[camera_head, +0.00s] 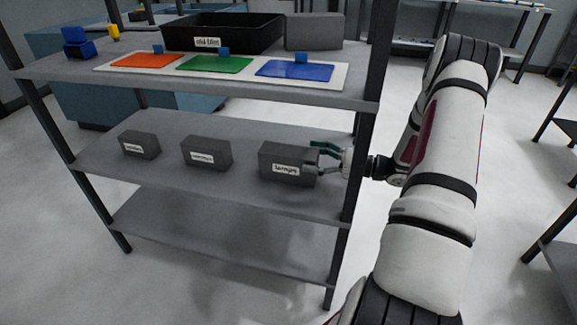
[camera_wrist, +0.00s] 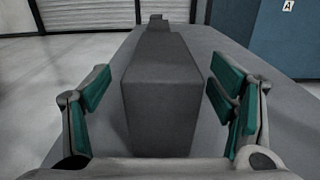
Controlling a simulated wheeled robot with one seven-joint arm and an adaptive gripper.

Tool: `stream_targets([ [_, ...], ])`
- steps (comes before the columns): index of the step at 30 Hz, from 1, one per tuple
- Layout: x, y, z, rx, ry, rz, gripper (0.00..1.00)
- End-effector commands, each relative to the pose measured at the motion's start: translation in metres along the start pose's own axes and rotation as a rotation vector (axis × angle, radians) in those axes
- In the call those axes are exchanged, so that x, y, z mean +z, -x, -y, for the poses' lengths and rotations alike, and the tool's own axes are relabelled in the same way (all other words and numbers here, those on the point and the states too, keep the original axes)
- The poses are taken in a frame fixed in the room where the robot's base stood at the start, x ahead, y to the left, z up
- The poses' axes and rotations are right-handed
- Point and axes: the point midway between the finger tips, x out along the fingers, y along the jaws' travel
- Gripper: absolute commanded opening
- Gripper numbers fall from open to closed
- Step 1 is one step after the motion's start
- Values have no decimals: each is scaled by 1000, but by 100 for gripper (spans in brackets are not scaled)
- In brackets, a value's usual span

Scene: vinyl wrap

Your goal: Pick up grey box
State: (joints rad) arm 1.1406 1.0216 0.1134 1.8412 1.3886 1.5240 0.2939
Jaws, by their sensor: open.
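A grey box (camera_head: 283,164) with a white label stands on the middle shelf of the rack, at the shelf's right end. Two more labelled grey boxes stand to its left on the same shelf, a middle one (camera_head: 206,153) and a far-left one (camera_head: 139,145). My gripper (camera_head: 318,159) is at the right end of the right-hand box, open. In the wrist view the grey box (camera_wrist: 160,100) lies between the green-padded fingers of my gripper (camera_wrist: 162,105), with a visible gap on each side. Another plain grey box (camera_head: 313,32) sits on the top shelf.
The top shelf (camera_head: 360,96) is just above my gripper and holds a black bin (camera_head: 224,32) and a white board with orange, green and blue panels (camera_head: 110,66). A dark rack post (camera_head: 352,170) stands close to my wrist. The bottom shelf (camera_head: 220,240) is empty.

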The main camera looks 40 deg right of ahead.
Motion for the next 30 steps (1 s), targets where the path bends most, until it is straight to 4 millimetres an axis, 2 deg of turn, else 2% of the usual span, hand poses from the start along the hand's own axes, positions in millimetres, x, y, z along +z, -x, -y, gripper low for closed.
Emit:
stream_targets([
  [12,-5,-48,2,2,1,0,78],
  [19,-3,-51,2,1,0,0,78],
  [20,-3,-51,2,1,0,0,75],
  [27,-3,-51,2,1,0,0,21],
  [28,-3,-51,2,0,0,0,17],
  [30,-3,-51,2,0,0,0,17],
])
